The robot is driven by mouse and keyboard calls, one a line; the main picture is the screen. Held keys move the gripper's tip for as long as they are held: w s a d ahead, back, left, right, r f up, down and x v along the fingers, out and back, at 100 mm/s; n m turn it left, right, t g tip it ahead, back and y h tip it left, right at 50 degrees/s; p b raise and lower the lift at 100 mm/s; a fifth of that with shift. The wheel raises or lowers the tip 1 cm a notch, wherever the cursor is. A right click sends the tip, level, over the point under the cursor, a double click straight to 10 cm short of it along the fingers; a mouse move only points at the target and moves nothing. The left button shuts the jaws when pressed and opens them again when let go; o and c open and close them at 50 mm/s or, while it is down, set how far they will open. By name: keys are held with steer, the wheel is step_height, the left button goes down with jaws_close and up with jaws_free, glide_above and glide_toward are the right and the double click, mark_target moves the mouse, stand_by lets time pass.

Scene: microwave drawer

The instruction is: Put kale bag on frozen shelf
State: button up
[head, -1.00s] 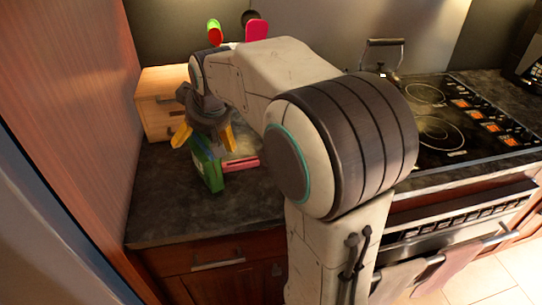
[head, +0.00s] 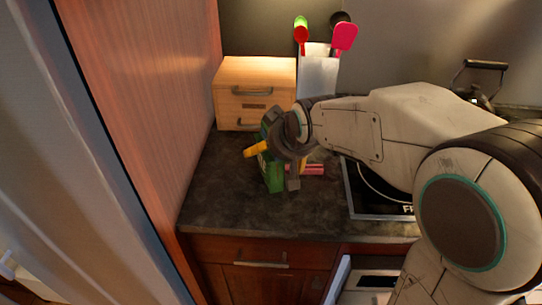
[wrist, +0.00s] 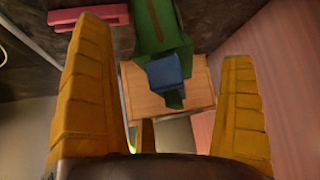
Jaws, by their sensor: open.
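A green bag (head: 271,174), which looks like the kale bag, stands on the dark countertop (head: 225,200) in the head view. My gripper (head: 279,158) is right at it, with one yellow finger on the left and the other on the right, partly hiding it. In the wrist view, my gripper (wrist: 162,50) is open, and a green shape (wrist: 158,25) with a blue part (wrist: 166,72) lies between the finger lines. Whether the fingers touch it I cannot tell. No frozen shelf can be made out.
A wooden box (head: 254,92) with handles stands behind the bag, beside a utensil holder (head: 318,72). A pink object (head: 314,169) lies just right of the bag. A tall reddish wood panel (head: 145,90) bounds the counter's left. A stovetop (head: 375,190) is to the right.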

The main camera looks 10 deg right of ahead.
steer(key=shift+x, duration=1.9)
steer(key=shift+d, duration=0.1)
steer(key=shift+r, duration=0.1)
steer(key=c, duration=1.4)
steer(key=shift+r, duration=0.15)
steer(key=shift+c, duration=0.2)
